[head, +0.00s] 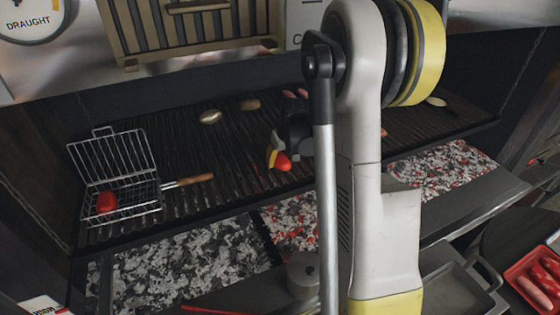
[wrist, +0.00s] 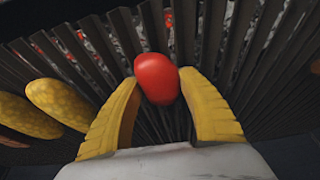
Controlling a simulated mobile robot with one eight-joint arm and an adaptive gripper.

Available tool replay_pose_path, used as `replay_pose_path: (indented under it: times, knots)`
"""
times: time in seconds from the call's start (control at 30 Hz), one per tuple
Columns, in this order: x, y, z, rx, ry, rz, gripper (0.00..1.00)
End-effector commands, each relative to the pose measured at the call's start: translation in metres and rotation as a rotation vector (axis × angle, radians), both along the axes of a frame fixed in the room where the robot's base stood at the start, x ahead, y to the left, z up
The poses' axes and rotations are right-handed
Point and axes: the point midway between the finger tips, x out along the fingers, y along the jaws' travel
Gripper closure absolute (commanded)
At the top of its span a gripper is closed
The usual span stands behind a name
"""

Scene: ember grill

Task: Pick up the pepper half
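A smooth red pepper half (wrist: 157,78) sits between the yellow fingertips of my gripper (wrist: 160,84) in the wrist view. Both fingertips appear to touch its sides. In the head view, the red pepper half (head: 284,162) shows at the tip of my gripper (head: 276,158), over the middle of the ridged grill grate (head: 235,150). I cannot tell whether it is clear of the bars. My arm hides part of the grate in the head view. Another red piece (head: 107,202) lies in the open wire basket (head: 115,165) at the left.
Yellow speckled pieces (wrist: 58,103) lie left of my gripper in the wrist view. Oval food pieces (head: 210,117) lie farther back on the grate. Glowing embers (head: 445,168) show below the grate. A red tray (head: 535,278) with sausages stands at the lower right.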

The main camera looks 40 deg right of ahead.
Motion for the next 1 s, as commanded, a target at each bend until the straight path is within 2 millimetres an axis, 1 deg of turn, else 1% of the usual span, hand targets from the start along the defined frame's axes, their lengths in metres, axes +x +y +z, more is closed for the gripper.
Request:
replay_pose_path:
  times: [0.4, 0.53, 0.67, 0.77, 0.8, 0.83, 1.0]
  knots:
    - [0.000, 0.000, 0.000, 0.000, 0.001, 0.000, 0.84]
    - [0.000, 0.000, 0.004, 0.000, 0.001, 0.000, 0.85]
    - [0.000, 0.000, 0.016, 0.000, 0.001, 0.000, 0.85]
    - [0.000, 0.000, 0.032, 0.000, 0.000, 0.000, 0.85]
    - [0.000, 0.000, 0.041, 0.000, 0.000, 0.000, 0.85]
    - [-0.003, 0.000, 0.046, 0.001, 0.001, -0.001, 0.85]
    - [-0.044, -0.003, 0.068, -0.001, 0.001, -0.003, 0.85]
